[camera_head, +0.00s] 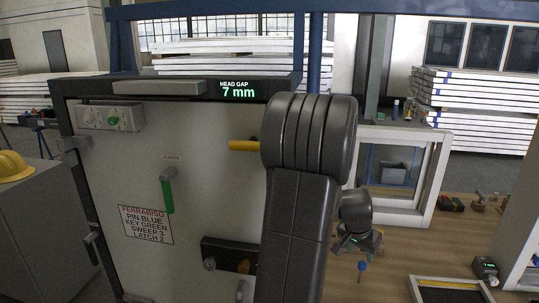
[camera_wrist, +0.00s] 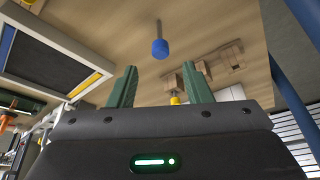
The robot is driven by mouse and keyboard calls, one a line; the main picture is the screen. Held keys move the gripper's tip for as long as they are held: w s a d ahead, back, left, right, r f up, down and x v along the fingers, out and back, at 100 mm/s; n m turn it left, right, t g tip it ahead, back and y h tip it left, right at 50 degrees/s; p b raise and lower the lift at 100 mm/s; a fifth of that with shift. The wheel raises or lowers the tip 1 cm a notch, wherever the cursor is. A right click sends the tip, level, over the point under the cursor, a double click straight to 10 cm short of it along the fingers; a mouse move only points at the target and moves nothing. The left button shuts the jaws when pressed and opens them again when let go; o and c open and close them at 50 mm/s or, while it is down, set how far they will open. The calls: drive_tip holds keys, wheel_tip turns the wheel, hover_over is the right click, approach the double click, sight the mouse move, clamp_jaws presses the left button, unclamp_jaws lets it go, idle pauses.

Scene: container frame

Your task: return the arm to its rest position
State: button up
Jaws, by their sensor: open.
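My arm (camera_head: 297,225) rises in front of the door panel in the head view and hides part of its right side. My gripper (camera_head: 357,243) shows to the right of the arm, over the wooden table. In the wrist view, my gripper (camera_wrist: 160,75) has its two green fingers spread apart, and I see nothing held between them. A blue-headed pin (camera_head: 361,266) is near the gripper in the head view. The blue head (camera_wrist: 160,48) also shows beyond the fingertips in the wrist view, apart from them.
The grey door panel (camera_head: 200,185) has a green handle (camera_head: 167,192), a yellow bar (camera_head: 243,145) and a display reading "HEAD GAP 7 mm". A white window frame (camera_head: 437,170) stands behind the gripper. A dark-panelled frame (camera_head: 450,291) lies at the front right. Bare tabletop (camera_head: 420,250) is between.

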sight(361, 264)
drive_tip(key=x, duration=0.7)
drive_tip(key=shift+d+f, duration=0.1)
drive_tip(key=shift+f, duration=0.4)
drive_tip(key=shift+r, duration=0.3)
drive_tip(key=shift+f, duration=0.15)
